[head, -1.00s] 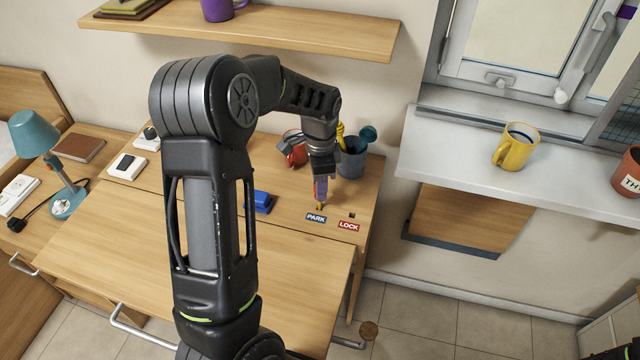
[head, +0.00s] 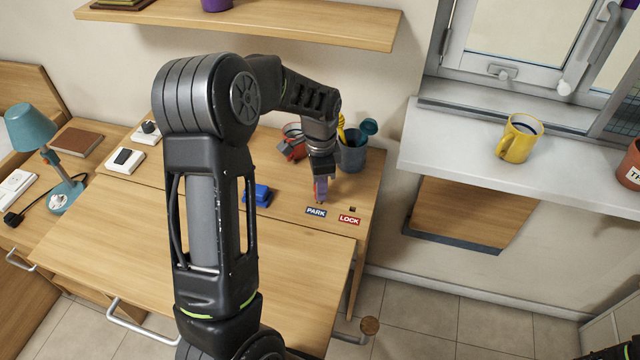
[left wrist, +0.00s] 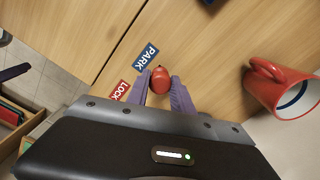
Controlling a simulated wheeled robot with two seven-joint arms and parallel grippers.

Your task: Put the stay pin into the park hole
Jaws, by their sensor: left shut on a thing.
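My left gripper (head: 320,193) points down at the back right of the desk, just behind the blue PARK label (head: 316,211). In the left wrist view its two fingers (left wrist: 161,82) are shut on the red round knob of the stay pin (left wrist: 160,74), beside the PARK label (left wrist: 147,56). The pin's shaft and the park hole are hidden under the knob and fingers, so I cannot tell how deep the shaft sits. The red LOCK label (head: 349,220) lies to the right, with a dark hole (head: 352,209) behind it.
A red mug (head: 293,142) and a grey-blue cup (head: 353,152) holding yellow and teal items stand close behind the gripper. A blue object (head: 258,195) lies to its left. The front of the desk (head: 290,268) is mostly clear.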

